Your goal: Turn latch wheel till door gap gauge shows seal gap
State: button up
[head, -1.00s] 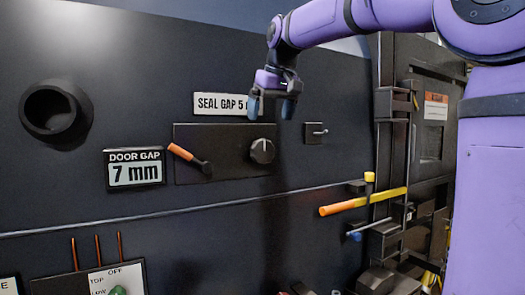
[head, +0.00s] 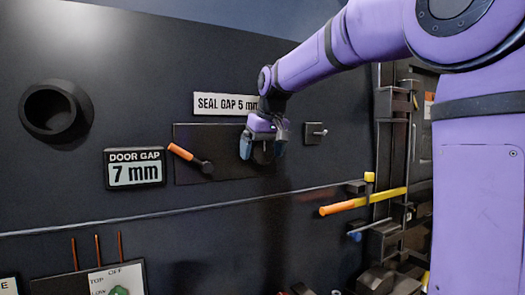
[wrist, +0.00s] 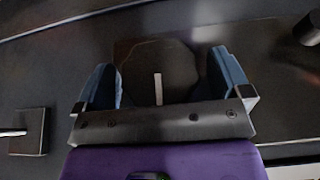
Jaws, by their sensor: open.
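The door gap gauge (head: 135,168) reads 7 mm. A plate (head: 225,104) above the dark panel reads SEAL GAP 5 mm. The round dark knob, which looks like the latch wheel, shows in the wrist view (wrist: 159,65) with a white pointer line. My gripper (head: 263,146) is in front of it in the head view and mostly hides it. In the wrist view my gripper (wrist: 165,80) is open, with one blue fingertip on each side of the knob. I see gaps beside the knob; contact cannot be told.
An orange-handled lever (head: 183,153) sits just left of the knob on the same panel. A small latch plate (head: 314,133) is to the right. A yellow-orange bar (head: 362,201) sticks out lower right. A round dark port (head: 55,111) is at upper left.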

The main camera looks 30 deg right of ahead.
jog(key=c, duration=0.9)
jog(key=shift+y, duration=0.3)
jog(key=y, duration=0.3)
jog(key=shift+d+m, duration=0.2)
jog(key=shift+m, duration=0.2)
jog(key=m+y, duration=0.1)
jog(key=y, duration=0.3)
jog(key=shift+d+f+t+y, duration=0.1)
jog(key=shift+t+y, duration=0.2)
jog(key=m+y, duration=0.1)
jog(key=y, duration=0.3)
jog(key=shift+d+f+t, duration=0.1)
jog(key=shift+t, duration=0.3)
jog(key=shift+f+m+t+y, duration=0.1)
jog(key=shift+m+t+y, duration=0.25)
jog(key=shift+y, duration=0.7)
jog(key=shift+m+t+y, duration=0.25)
jog(key=shift+m+y, duration=0.2)
jog(key=shift+y, duration=0.6)
